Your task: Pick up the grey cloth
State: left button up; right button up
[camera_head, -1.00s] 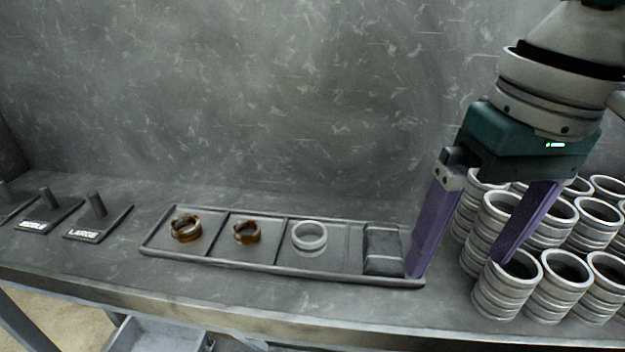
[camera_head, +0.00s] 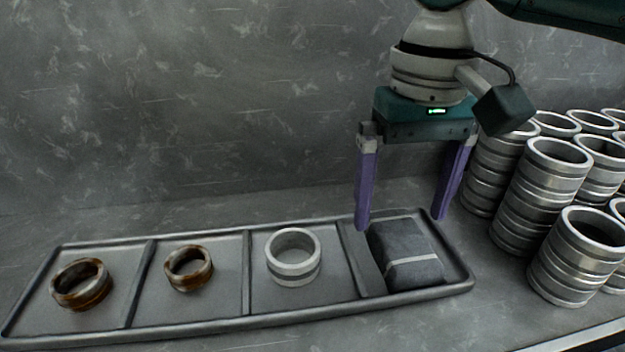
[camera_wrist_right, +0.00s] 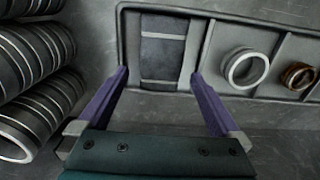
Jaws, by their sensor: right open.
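The grey cloth (camera_head: 405,250) is a dark folded block with a lighter stripe. It lies in the rightmost compartment of the long grey tray (camera_head: 190,325). My right gripper (camera_head: 401,222) is open and empty, fingers pointing down, at the far side of the cloth and apart from it. In the right wrist view the cloth (camera_wrist_right: 162,48) lies ahead of and between the two purple fingers (camera_wrist_right: 158,75). My left gripper is not in view.
The tray also holds two brown rings (camera_head: 81,283) (camera_head: 188,268) and one silver ring (camera_head: 293,256), each in its own compartment. Stacks of silver rings (camera_head: 545,190) stand close on the right. A grey wall (camera_head: 200,100) rises behind the tray.

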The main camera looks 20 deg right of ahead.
aim_at(397, 226)
notch_tip(397, 226, down, 2)
jog(key=shift+f, duration=0.2)
jog(key=shift+w, duration=0.1)
jog(key=c, duration=1.2)
jog(key=shift+o, duration=0.2)
jog(key=shift+r, duration=0.15)
notch_tip(397, 226, up, 20)
jog(key=p, duration=0.3)
jog(key=shift+p, duration=0.35)
